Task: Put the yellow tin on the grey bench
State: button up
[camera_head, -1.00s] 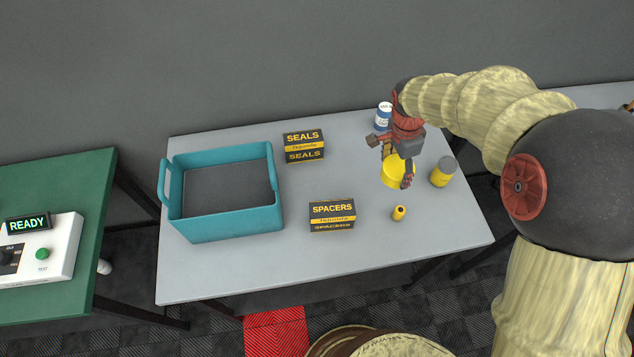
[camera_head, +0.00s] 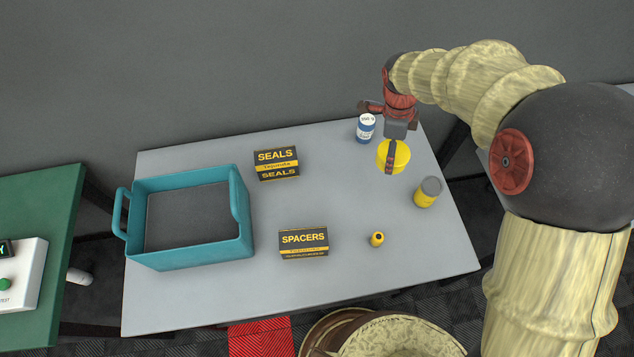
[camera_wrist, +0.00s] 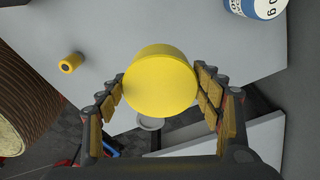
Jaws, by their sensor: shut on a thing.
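The yellow tin (camera_head: 395,154) is a short, plain yellow cylinder. My gripper (camera_head: 390,158) is shut on it, with a finger on each side in the wrist view (camera_wrist: 161,85). The tin is held above the back right part of a grey-topped bench (camera_head: 350,285). Its underside is hidden from the head camera. A strip of another pale surface (camera_head: 628,89) shows behind my arm at the right edge, mostly hidden. I cannot tell which of the two is the grey bench meant.
A blue-and-white bottle (camera_head: 366,128) stands close left of my gripper. A yellow grey-capped bottle (camera_head: 428,192), a small yellow cylinder (camera_head: 377,240), SEALS (camera_head: 276,163) and SPACERS (camera_head: 303,243) boxes and a teal crate (camera_head: 195,258) share this bench. A green bench (camera_head: 45,200) is at left.

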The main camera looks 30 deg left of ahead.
jog(key=s+a+f, duration=0.2)
jog(key=a+f, duration=0.1)
jog(key=s+a+f+b, duration=0.1)
jog(key=s+a+f, duration=0.1)
jog(key=a, duration=0.2)
jog(key=s+a+f+b, duration=0.1)
jog(key=s+a+f, duration=0.1)
jog(key=a+f, duration=0.1)
jog(key=shift+s+a+f, duration=0.2)
jog(key=shift+s+f, duration=0.1)
jog(key=shift+s, duration=0.1)
jog(key=shift+s+a+f, duration=0.15)
jog(key=shift+a+f, duration=0.05)
jog(key=shift+f, duration=0.15)
jog(key=shift+a+f+b, duration=0.1)
jog(key=shift+f+b, duration=0.45)
jog(key=shift+f, duration=0.95)
jog(key=shift+f, duration=0.15)
jog(key=o, duration=1.4)
